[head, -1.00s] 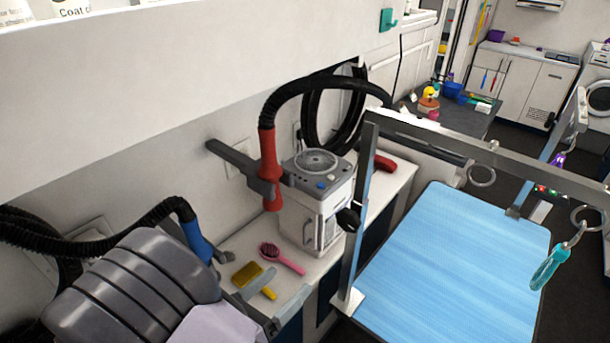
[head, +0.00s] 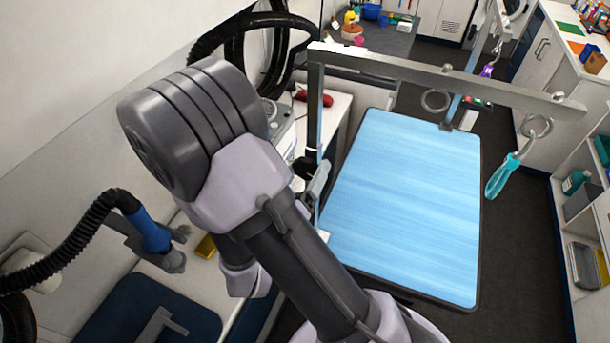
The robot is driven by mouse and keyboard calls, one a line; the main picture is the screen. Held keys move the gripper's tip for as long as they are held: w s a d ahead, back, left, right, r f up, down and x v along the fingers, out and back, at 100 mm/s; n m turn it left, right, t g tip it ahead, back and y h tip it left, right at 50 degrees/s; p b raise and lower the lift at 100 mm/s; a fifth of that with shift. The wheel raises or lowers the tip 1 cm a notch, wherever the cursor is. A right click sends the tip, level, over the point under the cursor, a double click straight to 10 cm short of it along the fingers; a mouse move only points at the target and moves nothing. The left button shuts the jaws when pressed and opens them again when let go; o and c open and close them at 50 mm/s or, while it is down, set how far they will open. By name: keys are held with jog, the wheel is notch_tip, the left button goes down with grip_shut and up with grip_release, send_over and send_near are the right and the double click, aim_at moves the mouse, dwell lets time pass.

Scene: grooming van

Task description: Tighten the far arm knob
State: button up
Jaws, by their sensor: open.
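The blue-topped grooming table (head: 405,200) has a near post (head: 315,105) at its left. A black knob (head: 304,167) shows on this post, partly behind my arm. A second, far post (head: 452,110) stands at the table's far right corner; I cannot make out a knob on it. My gripper (head: 319,186) is mostly hidden behind my arm. Its grey end shows close beside the near post and black knob, open; I cannot tell whether it touches them.
A horizontal bar (head: 430,77) crosses above the table, with a teal-handled loop (head: 500,176) hanging from its right end. A blue dryer nozzle (head: 150,235) sits at the left. Dark floor (head: 520,250) is free to the table's right.

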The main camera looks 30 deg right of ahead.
jog(key=shift+w+d, duration=0.25)
jog(key=shift+d, duration=0.05)
jog(key=c, duration=1.4)
